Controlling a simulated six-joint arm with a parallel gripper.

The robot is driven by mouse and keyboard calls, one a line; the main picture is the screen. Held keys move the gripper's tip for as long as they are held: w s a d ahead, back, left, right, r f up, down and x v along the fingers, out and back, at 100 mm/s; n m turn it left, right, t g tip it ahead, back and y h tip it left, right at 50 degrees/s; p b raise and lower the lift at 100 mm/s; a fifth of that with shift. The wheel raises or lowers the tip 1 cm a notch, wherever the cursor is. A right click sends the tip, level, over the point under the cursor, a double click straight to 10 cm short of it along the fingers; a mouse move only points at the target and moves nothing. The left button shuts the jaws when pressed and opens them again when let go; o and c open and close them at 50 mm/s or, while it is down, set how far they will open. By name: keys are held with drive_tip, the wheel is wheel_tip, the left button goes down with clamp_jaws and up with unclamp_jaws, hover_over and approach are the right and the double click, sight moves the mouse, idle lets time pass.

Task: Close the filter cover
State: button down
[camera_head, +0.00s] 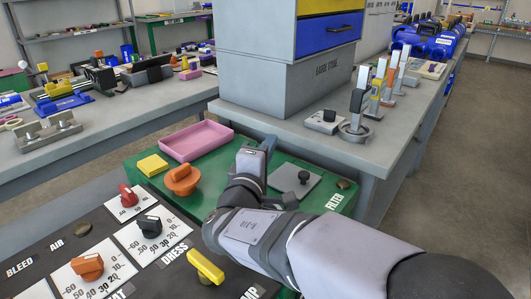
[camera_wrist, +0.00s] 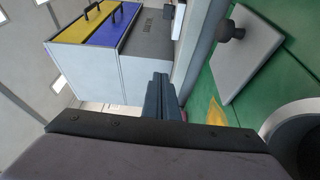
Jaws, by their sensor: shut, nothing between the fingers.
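The filter cover (camera_head: 292,180) is a flat grey square plate with a black round knob, near the FILTER label on the green panel. It also shows at the upper right of the wrist view (camera_wrist: 245,62), where it looks like a flat plate over the green surface. My gripper (camera_head: 264,147) is shut and empty, to the left of and beyond the cover, apart from it. Its closed fingers (camera_wrist: 164,97) show in the middle of the wrist view. My wrist hides part of the panel left of the cover.
A pink tray (camera_head: 198,141), a yellow block (camera_head: 152,165) and an orange knob (camera_head: 182,178) stand left of my gripper. A grey cabinet (camera_head: 275,85) stands behind. A dark round shape with a pale rim (camera_wrist: 287,121) shows at the wrist view's lower right.

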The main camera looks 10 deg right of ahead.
drive_tip(key=shift+s+d+r, duration=0.1)
idle(0.6)
wheel_tip(320, 180, up, 4)
drive_tip(key=p, duration=0.2)
drive_tip(key=s+a+f+b, duration=0.1)
drive_tip(key=s+a+f, duration=0.3)
drive_tip(key=s+a, duration=0.2)
drive_tip(key=shift+s+a, duration=0.35)
drive_tip(key=shift+d, duration=0.1)
